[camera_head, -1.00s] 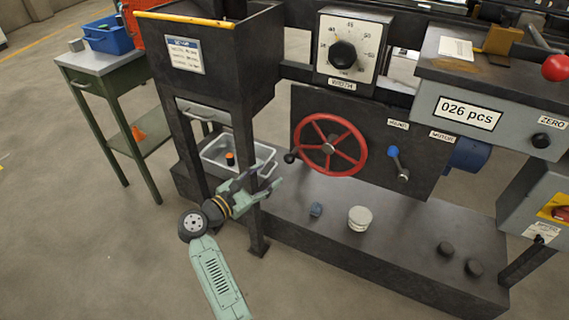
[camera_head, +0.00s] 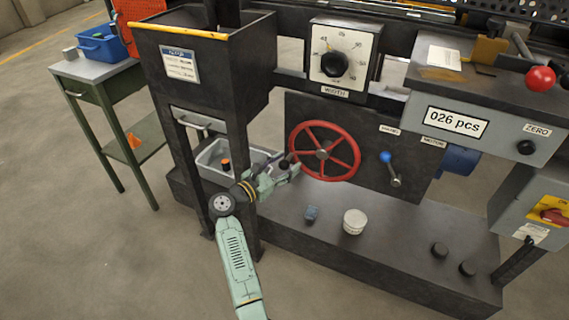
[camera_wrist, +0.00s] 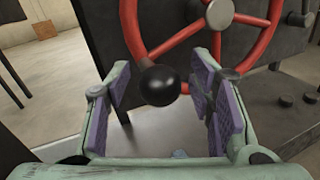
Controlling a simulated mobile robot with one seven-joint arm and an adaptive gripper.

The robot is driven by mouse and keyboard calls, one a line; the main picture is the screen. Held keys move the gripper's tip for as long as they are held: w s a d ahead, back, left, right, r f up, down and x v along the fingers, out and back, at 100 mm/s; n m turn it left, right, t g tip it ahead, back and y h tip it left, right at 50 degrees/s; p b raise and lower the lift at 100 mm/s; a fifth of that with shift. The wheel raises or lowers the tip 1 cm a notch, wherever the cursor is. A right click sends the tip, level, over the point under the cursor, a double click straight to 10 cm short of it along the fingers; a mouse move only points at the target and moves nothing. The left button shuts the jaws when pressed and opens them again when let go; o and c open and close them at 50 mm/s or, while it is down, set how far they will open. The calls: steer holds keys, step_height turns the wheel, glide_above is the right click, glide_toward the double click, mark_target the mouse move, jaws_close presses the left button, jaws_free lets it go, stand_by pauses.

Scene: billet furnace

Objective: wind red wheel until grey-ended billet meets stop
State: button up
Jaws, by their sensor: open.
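The red wheel (camera_head: 325,151) is a spoked handwheel on the dark front panel of the machine. Its black knob (camera_wrist: 159,85) sits at the rim's lower left. In the wrist view the red rim (camera_wrist: 133,27) rises behind the knob. My gripper (camera_head: 290,167) is at the wheel's lower left. In the wrist view its two purple-padded fingers (camera_wrist: 160,100) are apart, with the knob between them or just beyond; contact cannot be told. I cannot make out a grey-ended billet or the stop.
A blue-topped lever (camera_head: 390,168) is right of the wheel. A grey tray (camera_head: 211,159) lies behind my arm. A width dial (camera_head: 335,64) is above.

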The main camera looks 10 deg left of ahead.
steer(key=shift+c, duration=0.6)
jaws_close()
stand_by(0.3)
